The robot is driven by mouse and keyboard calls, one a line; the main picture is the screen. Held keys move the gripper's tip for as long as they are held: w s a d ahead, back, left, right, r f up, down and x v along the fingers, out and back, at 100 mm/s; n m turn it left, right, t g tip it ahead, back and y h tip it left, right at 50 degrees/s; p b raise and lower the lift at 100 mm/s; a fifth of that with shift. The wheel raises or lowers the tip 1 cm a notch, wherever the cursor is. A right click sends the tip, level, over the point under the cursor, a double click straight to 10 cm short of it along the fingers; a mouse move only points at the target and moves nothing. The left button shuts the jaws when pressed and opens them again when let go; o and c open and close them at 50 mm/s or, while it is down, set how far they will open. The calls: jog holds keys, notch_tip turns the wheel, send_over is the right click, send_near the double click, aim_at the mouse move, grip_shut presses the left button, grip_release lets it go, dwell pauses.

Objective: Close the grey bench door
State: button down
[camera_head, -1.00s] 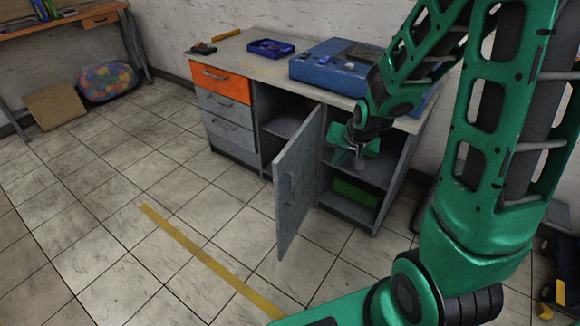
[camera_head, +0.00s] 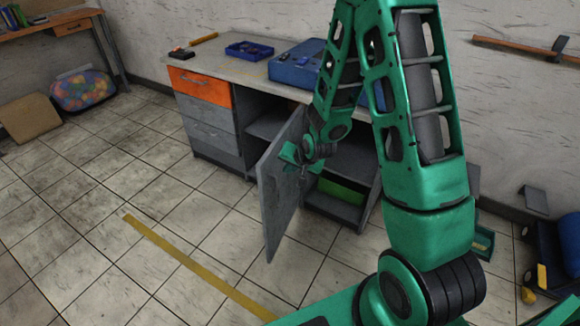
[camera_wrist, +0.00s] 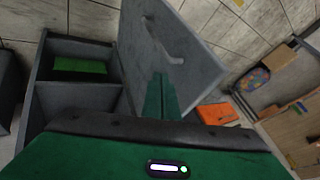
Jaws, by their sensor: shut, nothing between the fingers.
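The grey bench door (camera_head: 277,215) stands open, swung out from the right part of the bench, in the head view. In the wrist view its flat face (camera_wrist: 190,75) shows a curved handle (camera_wrist: 160,42). My green gripper (camera_head: 290,157) is shut and empty, in front of the upper part of the door. In the wrist view my fingers (camera_wrist: 161,85) overlap the door's face near the handle. I cannot tell whether they touch it. The handle is hidden behind my gripper in the head view.
The bench (camera_head: 215,68) has an orange drawer (camera_head: 200,87) and grey drawers on the left. A green box (camera_head: 341,192) lies in the open lower compartment. A blue case (camera_head: 297,68) and a blue tray (camera_head: 249,50) stand on top.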

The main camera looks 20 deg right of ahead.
aim_at(272, 170)
jog(key=shift+w+a+f, duration=0.4)
jog(key=shift+w+a, duration=0.1)
jog(key=shift+w, duration=0.25)
jog(key=shift+w+a+f, duration=0.45)
jog(key=shift+w+a, duration=0.1)
jog(key=shift+w, duration=0.25)
jog(key=shift+w+a+f, duration=0.4)
jog(key=shift+w+a, duration=0.1)
jog(key=shift+w, duration=0.25)
jog(key=shift+a, duration=0.15)
jog(key=shift+w, duration=0.15)
